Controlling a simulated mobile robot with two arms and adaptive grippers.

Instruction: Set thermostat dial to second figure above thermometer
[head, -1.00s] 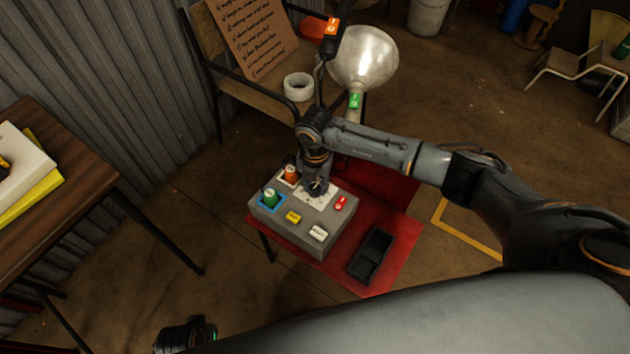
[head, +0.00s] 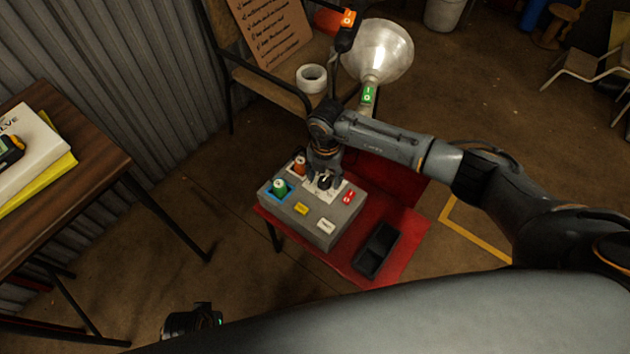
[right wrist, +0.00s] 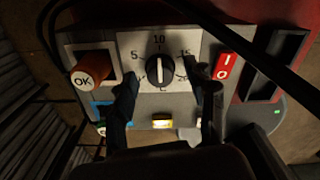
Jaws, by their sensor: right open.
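The thermostat dial (right wrist: 160,70) is a round black knob with a white mark on a white scale plate on the grey control box (head: 335,230). In the right wrist view the figures 5, 10 and 15 read clearly; the mark stands roughly upright, towards 10. My right gripper (head: 325,178) points down at the dial; in the right wrist view its open fingers (right wrist: 165,78) stand either side of it, seemingly apart from it. I cannot pick out a thermometer with certainty.
The box also carries an orange OK button (right wrist: 91,72), a green button (head: 279,185), a red switch (right wrist: 227,67) and a yellow button (head: 302,209). A black tray (head: 377,249) lies beside it on the red table (head: 408,262). A lamp (head: 380,50) stands behind.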

